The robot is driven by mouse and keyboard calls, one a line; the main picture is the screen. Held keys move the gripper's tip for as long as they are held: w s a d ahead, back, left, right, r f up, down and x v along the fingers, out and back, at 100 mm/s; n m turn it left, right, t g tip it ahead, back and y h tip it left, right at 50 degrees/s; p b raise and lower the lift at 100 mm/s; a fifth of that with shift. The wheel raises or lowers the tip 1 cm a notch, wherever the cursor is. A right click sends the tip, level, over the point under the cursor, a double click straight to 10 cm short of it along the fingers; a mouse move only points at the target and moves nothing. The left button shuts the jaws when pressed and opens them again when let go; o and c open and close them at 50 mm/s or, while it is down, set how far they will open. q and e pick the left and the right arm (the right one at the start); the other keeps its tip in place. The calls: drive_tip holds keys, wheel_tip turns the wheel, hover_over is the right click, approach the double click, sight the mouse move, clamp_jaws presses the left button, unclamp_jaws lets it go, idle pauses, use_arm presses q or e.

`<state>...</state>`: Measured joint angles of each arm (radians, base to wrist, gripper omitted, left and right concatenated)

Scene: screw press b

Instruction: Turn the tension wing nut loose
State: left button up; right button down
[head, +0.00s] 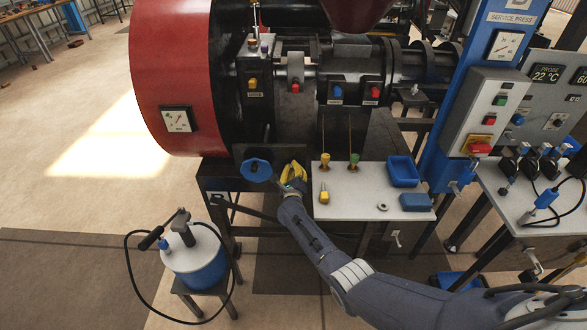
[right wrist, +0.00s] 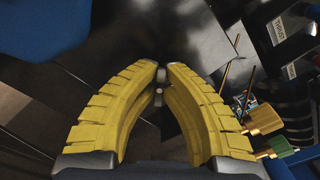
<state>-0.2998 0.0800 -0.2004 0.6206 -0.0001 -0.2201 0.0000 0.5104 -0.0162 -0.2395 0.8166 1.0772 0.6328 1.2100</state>
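My right gripper (head: 292,172) reaches up to the press's lower front, just right of the blue handwheel (head: 256,170). In the right wrist view its yellow fingers (right wrist: 163,72) bow inward and their tips come close together. A small grey metal piece (right wrist: 160,75) shows between the tips. It may be the wing nut, but it is too small to be sure, and I cannot tell whether the fingers grip it. In the head view the wing nut cannot be made out near the gripper. My left gripper is not in view.
A white side table (head: 345,207) right of the gripper carries brass-coloured fittings with upright rods, a blue bin (head: 403,171), a blue block (head: 416,202) and a ring (head: 383,207). A blue and white pump canister (head: 195,257) stands on a stool at lower left.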

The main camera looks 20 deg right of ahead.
drive_tip(key=shift+n, duration=0.3)
drive_tip(key=n, duration=0.4)
drive_tip(key=shift+a+f+n, duration=0.1)
drive_tip(key=shift+n, duration=0.3)
drive_tip(key=n, duration=0.6)
drive_tip(key=shift+f, duration=0.2)
drive_tip(key=n, duration=0.4)
drive_tip(key=shift+f+n, duration=0.15)
drive_tip(key=shift+n, duration=2.05)
drive_tip(key=c, duration=1.5)
unclamp_jaws()
drive_tip(key=shift+f, duration=0.1)
